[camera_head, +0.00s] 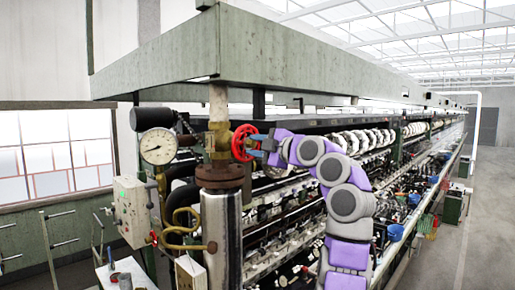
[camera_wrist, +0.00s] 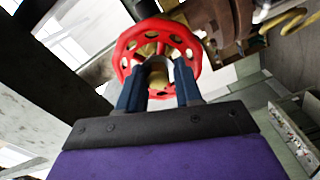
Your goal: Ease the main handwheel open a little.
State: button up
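The main handwheel (camera_head: 237,142) is a red wheel on the side of a brass-coloured valve, beside a vertical pipe. In the wrist view the wheel (camera_wrist: 187,45) is close, with holes around its rim and a tan hub in the middle. My gripper (camera_wrist: 160,64) has its two dark blue fingers spread apart, reaching to the wheel face on either side of the hub. A strip of red rim shows between the fingers. In the head view my gripper (camera_head: 257,143) meets the wheel from the right. Whether the fingertips touch the wheel is unclear.
A round pressure gauge (camera_head: 158,146) stands left of the valve. A grey control box (camera_head: 132,211) hangs lower left. A large pale green beam (camera_head: 250,48) runs overhead, close above the valve. The long reeling machine (camera_head: 290,205) stretches behind my arm; the aisle floor (camera_head: 470,250) at right is open.

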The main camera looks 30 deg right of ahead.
jog(key=shift+o, duration=1)
jog(key=shift+w, duration=0.15)
jog(key=b+v, duration=0.3)
jog(key=v, duration=0.4)
jog(key=shift+r, duration=0.15)
